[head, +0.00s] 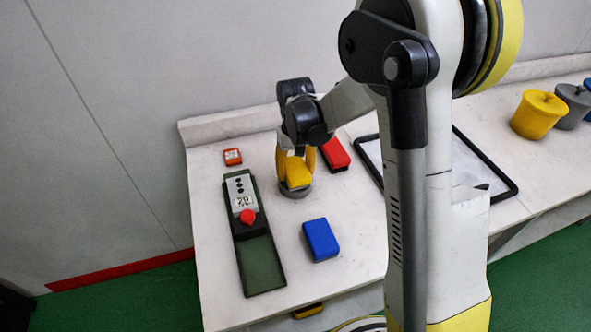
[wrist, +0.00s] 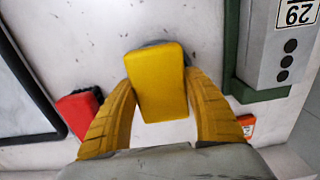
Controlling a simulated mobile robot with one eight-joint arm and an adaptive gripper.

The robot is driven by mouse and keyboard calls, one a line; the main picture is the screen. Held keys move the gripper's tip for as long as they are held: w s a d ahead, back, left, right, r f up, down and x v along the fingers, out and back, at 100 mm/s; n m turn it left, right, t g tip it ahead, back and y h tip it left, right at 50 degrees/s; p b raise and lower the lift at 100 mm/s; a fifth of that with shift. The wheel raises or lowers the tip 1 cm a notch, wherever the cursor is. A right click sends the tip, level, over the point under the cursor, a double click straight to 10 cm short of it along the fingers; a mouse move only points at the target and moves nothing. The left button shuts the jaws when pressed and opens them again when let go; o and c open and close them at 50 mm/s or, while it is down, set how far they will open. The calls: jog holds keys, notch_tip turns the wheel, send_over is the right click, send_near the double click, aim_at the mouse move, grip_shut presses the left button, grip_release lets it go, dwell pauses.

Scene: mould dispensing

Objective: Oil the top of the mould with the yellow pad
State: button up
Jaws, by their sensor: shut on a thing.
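My gripper (head: 296,166) points down at the table and is shut on the yellow pad (head: 298,172). In the wrist view the yellow pad (wrist: 158,82) sits between the two yellow fingers of my gripper (wrist: 160,100). A dark grey edge (wrist: 152,44) shows behind the pad in the wrist view.
A green-based device (head: 262,266) with a red knob (head: 247,216) stands left of my gripper. A blue block (head: 321,239), red block (head: 335,153) and small orange-red item (head: 232,156) lie nearby. A black-framed panel (head: 508,193) and lidded yellow pot (head: 540,114) are right.

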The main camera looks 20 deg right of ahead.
aim_at(295, 167)
jog(key=shift+f+b, duration=0.55)
dwell(1.9)
jog(key=shift+r, duration=0.1)
jog(key=shift+r+p, duration=2.4)
jog(key=shift+r, duration=1.1)
